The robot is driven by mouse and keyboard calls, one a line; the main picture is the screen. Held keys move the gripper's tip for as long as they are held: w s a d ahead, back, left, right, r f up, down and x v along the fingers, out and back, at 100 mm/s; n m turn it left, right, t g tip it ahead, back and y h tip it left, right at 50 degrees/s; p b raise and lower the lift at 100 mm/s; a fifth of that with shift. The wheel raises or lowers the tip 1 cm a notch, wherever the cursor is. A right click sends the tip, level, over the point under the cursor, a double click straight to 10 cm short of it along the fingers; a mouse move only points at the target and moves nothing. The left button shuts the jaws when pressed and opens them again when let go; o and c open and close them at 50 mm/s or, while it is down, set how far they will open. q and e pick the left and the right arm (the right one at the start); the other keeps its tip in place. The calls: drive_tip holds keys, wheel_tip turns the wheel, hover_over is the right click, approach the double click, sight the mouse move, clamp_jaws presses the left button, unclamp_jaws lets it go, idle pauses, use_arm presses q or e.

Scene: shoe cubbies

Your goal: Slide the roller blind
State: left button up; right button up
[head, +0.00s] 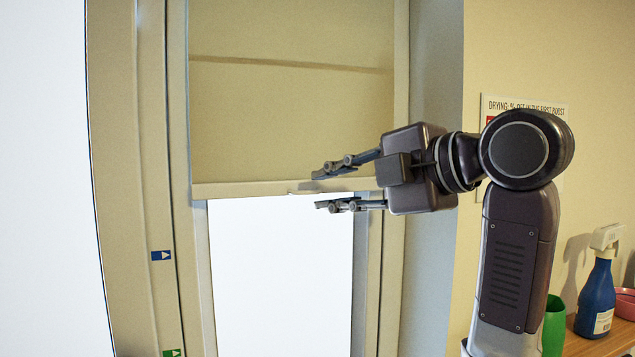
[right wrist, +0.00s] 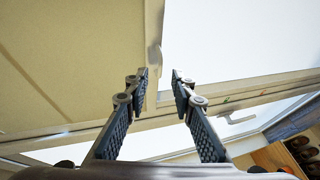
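The beige roller blind (head: 290,110) covers the upper part of the window in the head view. Its pale bottom bar (head: 240,188) runs across, with a small tab near the middle. My right gripper (head: 318,190) reaches in from the right, one finger above the bar's level and one below. Its fingers are open. In the right wrist view the blind (right wrist: 60,50) fills the left side, and its bar (right wrist: 153,40) points down towards the gap between the open fingertips (right wrist: 160,78). I cannot tell whether they touch it. My left gripper is not in view.
Bright window glass (head: 280,270) shows below the blind. The window frame (head: 160,150) stands at the left. A blue spray bottle (head: 595,295), a green cup (head: 553,325) and a pink bowl (head: 625,304) stand on a wooden surface at lower right. A sign (head: 525,103) hangs behind my right arm.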

sight(308, 193)
drive_tip(key=x, duration=0.3)
drive_tip(key=shift+w+a+p, duration=0.1)
drive_tip(key=shift+a+p, duration=0.1)
drive_tip(key=shift+p, duration=0.2)
drive_tip(key=shift+d, duration=0.1)
drive_tip(key=shift+c, duration=0.4)
drive_tip(key=shift+f, duration=0.1)
clamp_jaws()
